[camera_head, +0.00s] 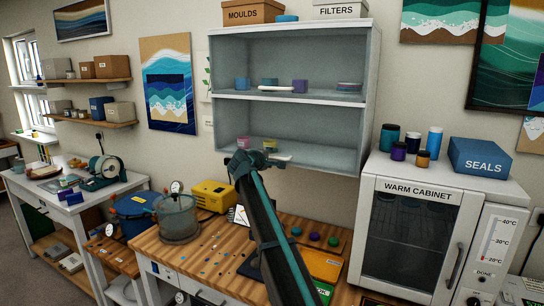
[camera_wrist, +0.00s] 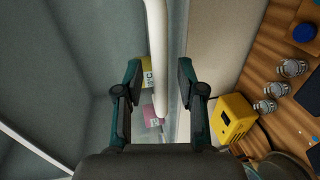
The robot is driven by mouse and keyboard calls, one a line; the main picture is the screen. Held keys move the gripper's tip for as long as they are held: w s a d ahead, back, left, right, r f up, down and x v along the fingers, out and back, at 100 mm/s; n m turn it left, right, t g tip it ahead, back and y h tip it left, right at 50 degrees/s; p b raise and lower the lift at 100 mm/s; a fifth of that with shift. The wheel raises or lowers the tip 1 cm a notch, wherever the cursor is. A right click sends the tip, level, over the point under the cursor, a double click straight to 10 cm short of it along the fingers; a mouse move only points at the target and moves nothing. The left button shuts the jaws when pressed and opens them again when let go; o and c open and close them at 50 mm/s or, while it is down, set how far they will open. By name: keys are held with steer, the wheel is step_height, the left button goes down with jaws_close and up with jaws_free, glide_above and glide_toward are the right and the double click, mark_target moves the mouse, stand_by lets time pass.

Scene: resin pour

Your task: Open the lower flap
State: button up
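The wall cabinet (camera_head: 371,100) has an upper and a lower bay, each seemingly behind a clear flap. The lower flap (camera_head: 315,135) looks closed. Its pale handle (camera_head: 283,157) is at the bottom edge, partly hidden by my gripper (camera_head: 257,160). In the wrist view my gripper (camera_wrist: 158,70) is open, with the white handle bar (camera_wrist: 157,45) running between its fingers. Yellow (camera_wrist: 144,75) and pink (camera_wrist: 150,115) containers show behind the clear panel.
Below is a wooden bench with a clear pot (camera_head: 179,216), a yellow box (camera_head: 212,195) and small cups. The warm cabinet (camera_head: 412,235) stands right, with bottles and a blue SEALS box (camera_head: 480,157) on top. The upper flap has its own white handle (camera_head: 277,90).

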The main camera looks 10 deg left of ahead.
jaws_close()
stand_by(0.6)
